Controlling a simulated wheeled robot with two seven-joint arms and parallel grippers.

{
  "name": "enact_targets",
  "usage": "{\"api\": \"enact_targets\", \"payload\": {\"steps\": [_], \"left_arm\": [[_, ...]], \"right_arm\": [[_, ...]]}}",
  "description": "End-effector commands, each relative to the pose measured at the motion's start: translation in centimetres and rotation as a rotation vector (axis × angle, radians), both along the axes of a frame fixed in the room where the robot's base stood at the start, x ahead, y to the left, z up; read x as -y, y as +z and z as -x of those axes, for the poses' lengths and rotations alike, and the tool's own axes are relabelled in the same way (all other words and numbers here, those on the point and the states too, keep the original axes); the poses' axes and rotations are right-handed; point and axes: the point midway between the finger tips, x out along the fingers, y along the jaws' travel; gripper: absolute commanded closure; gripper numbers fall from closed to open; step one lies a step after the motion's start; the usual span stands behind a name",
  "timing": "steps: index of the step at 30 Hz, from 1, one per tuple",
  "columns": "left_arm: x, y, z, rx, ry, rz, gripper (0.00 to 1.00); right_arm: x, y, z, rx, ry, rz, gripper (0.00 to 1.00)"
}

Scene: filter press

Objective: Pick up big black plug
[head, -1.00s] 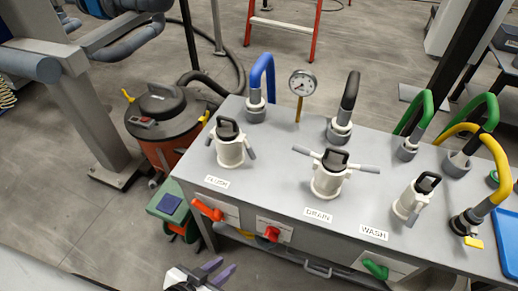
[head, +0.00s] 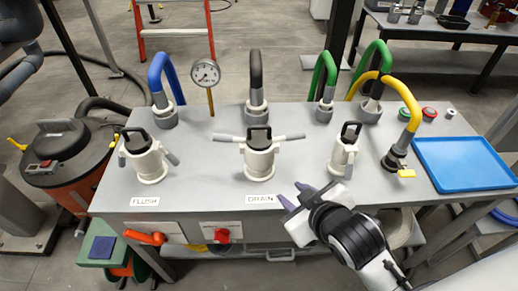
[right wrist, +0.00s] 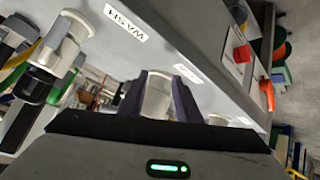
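Three white fittings with black-handled plugs stand on the grey bench top. The black plug of the middle, DRAIN fitting (head: 259,137) has a white body with two grey side levers. The black plug at the FLUSH fitting (head: 138,142) is at left, and the black plug at the third fitting (head: 350,133) is at right. My right gripper (head: 296,196) is open and empty in front of the bench, right of the DRAIN label, below and apart from the fittings. In the right wrist view a white fitting (right wrist: 157,96) shows between its parted fingers. My left gripper is not in view.
Blue, black, green and yellow hoses rise behind the fittings, with a gauge (head: 205,73) among them. A blue tray (head: 463,163) lies at the right end. Red handles (head: 147,238) show on the bench front. An orange drum vacuum (head: 68,165) stands left.

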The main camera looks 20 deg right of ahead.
Motion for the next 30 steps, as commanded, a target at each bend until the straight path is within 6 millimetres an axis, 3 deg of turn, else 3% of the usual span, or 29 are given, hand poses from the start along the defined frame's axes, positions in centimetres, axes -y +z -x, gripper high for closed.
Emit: {"api": "enact_targets", "payload": {"steps": [3, 8, 11, 12, 14, 15, 18, 20, 22, 24, 27, 28, 30], "left_arm": [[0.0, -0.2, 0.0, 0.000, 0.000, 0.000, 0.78], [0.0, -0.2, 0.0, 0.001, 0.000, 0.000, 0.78], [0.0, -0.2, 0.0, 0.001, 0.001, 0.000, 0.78], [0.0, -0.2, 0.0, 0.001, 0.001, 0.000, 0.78], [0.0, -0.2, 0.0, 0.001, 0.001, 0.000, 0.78], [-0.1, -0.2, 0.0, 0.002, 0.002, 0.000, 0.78], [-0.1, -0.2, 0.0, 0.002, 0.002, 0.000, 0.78], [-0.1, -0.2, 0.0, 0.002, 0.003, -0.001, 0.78], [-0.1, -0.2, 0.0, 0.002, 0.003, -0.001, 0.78], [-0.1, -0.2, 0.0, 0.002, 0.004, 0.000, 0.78], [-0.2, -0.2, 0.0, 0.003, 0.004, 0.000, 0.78], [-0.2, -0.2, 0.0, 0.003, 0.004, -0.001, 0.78], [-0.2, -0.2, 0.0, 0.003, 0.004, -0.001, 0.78]], "right_arm": [[-1.0, 4.6, -4.3, 0.186, 0.051, 0.064, 0.70], [-4.0, 12.5, -9.4, 0.497, 0.157, 0.173, 0.70], [-7.2, 18.9, -11.7, 0.740, 0.255, 0.266, 0.70], [-9.0, 21.8, -12.2, 0.855, 0.307, 0.315, 0.70], [-12.3, 26.6, -12.3, 1.051, 0.404, 0.404, 0.70], [-14.9, 29.6, -11.8, 1.191, 0.480, 0.475, 0.70], [-21.9, 34.9, -8.5, 1.537, 0.708, 0.677, 0.70], [-25.8, 36.0, -5.8, 1.726, 0.866, 0.809, 0.70], [-29.6, 35.3, -2.8, 1.914, 1.077, 0.980, 0.70], [-32.1, 32.7, -0.6, 2.061, 1.318, 1.164, 0.70], [-32.7, 27.0, 0.2, 2.162, 1.726, 1.440, 0.70], [-32.1, 25.2, -0.2, -2.035, -1.756, -1.439, 0.70], [-29.3, 21.3, -2.0, -1.673, -1.777, -1.381, 0.70]]}}
